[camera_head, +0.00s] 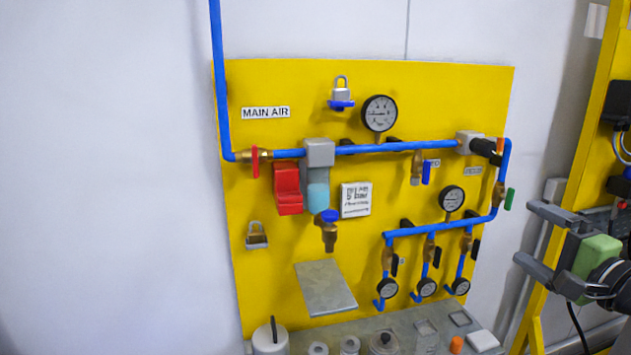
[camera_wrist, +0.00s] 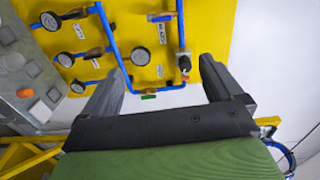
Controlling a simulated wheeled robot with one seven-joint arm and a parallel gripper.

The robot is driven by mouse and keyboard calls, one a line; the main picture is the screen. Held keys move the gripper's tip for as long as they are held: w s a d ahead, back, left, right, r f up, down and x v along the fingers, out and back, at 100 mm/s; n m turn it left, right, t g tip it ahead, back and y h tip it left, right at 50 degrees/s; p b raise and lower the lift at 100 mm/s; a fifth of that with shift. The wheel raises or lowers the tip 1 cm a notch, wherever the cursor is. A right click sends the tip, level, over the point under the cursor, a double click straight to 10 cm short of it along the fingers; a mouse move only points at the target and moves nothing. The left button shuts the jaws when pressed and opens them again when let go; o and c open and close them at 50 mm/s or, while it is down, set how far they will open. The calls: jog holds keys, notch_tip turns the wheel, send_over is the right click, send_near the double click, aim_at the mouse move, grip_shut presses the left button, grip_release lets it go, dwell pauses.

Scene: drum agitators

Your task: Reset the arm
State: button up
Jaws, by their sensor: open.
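My gripper (camera_head: 537,234) is at the right edge of the head view, with its two dark grey fingers spread apart and nothing between them. In the wrist view my gripper (camera_wrist: 160,88) is also open and empty, with the board's pipes beyond the fingers. The yellow board (camera_head: 290,85) stands on the wall to the left of my gripper, and a clear gap shows between them. Blue pipes (camera_head: 375,148) with gauges and valves run over the board. A green-handled valve (camera_head: 510,199) is the board part nearest my gripper in the head view.
A grey shelf (camera_head: 330,338) with several small items, including an orange one (camera_head: 457,344), juts out under the board. A yellow post (camera_head: 580,150) with black devices stands at the right, close to my gripper. The white wall (camera_head: 100,180) at the left is clear.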

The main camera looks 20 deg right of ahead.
jog(key=w+a+f+n+g+y, duration=0.1)
jog(key=w+a+f+n+g, duration=0.1)
jog(key=w+a, duration=0.4)
jog(key=w+a+f+n+g+y, duration=0.1)
jog(key=w+a+f+n+g, duration=0.15)
jog(key=a, duration=0.35)
jog(key=w+a+f+n+g, duration=0.1)
jog(key=a+f+n, duration=0.2)
jog(key=a, duration=0.3)
jog(key=w+a+f+n+g+y, duration=0.1)
jog(key=a+f+n+g, duration=0.15)
jog(key=a, duration=0.35)
jog(key=s+a+f+n+g, duration=0.2)
jog(key=s+a+f+n, duration=0.15)
jog(key=s+a, duration=0.35)
jog(key=s+a+f+n+g, duration=0.1)
jog(key=s+a+f+n, duration=0.1)
jog(key=s, duration=0.3)
jog(key=s+a+f+n+g+h, duration=0.1)
jog(key=s+a+f+n, duration=0.1)
jog(key=s, duration=0.4)
jog(key=shift+s+f+n, duration=0.25)
jog(key=shift+f+n, duration=0.1)
jog(key=shift+n, duration=0.4)
dwell(3.0)
